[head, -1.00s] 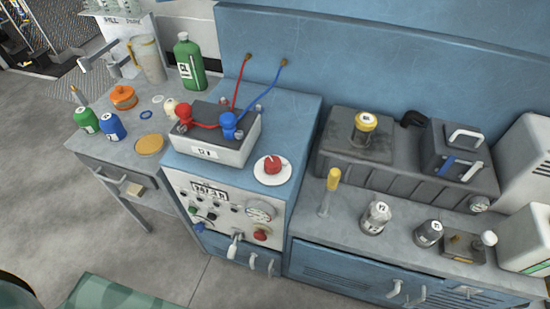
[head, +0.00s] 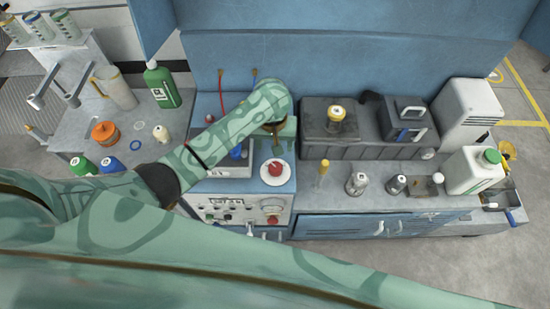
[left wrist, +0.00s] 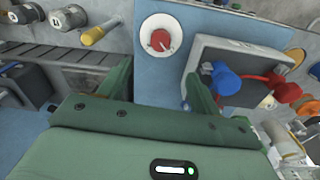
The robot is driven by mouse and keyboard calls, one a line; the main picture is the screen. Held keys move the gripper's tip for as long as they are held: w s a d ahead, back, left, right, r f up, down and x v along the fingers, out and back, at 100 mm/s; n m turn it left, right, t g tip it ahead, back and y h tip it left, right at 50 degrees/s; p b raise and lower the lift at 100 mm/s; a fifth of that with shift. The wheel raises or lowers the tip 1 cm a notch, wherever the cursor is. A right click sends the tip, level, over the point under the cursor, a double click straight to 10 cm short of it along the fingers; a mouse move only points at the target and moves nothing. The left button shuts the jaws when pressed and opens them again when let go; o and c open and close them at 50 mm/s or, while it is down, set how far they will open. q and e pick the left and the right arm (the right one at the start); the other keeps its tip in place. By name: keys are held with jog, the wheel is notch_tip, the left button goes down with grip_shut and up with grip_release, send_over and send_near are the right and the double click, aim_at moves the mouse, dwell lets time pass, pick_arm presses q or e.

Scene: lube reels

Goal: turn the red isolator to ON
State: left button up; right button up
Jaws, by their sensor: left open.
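The red isolator (head: 275,168) is a red knob on a round white plate, on top of the blue cabinet (head: 251,180). In the left wrist view the red knob (left wrist: 160,40) lies ahead of the fingers, near the top. Its ON and OFF marks are too small to read. My left gripper (head: 277,130) is above the cabinet, just behind the isolator in the head view. Its two green fingers also show in the left wrist view (left wrist: 160,88), spread apart, empty and clear of the knob. My right gripper is not seen.
A battery box (left wrist: 245,75) with blue and red clamps stands close beside the isolator, near one finger. A front panel with a gauge (head: 272,208) is below. A yellow-handled tool (head: 323,168) and several jars stand on the right bench. A green bottle (head: 161,85) stands at left.

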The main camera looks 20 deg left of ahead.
pick_arm(q)
jog(key=w, duration=0.1)
jog(key=n+b, duration=0.1)
jog(key=b, duration=0.7)
send_near(275, 167)
jog(key=shift+g, duration=0.3)
jog(key=f, duration=0.9)
jog(key=shift+w+d+f, duration=0.15)
jog(key=shift+w, duration=0.15)
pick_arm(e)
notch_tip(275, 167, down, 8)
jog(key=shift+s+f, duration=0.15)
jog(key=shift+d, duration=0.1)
pick_arm(q)
jog(key=c, duration=1)
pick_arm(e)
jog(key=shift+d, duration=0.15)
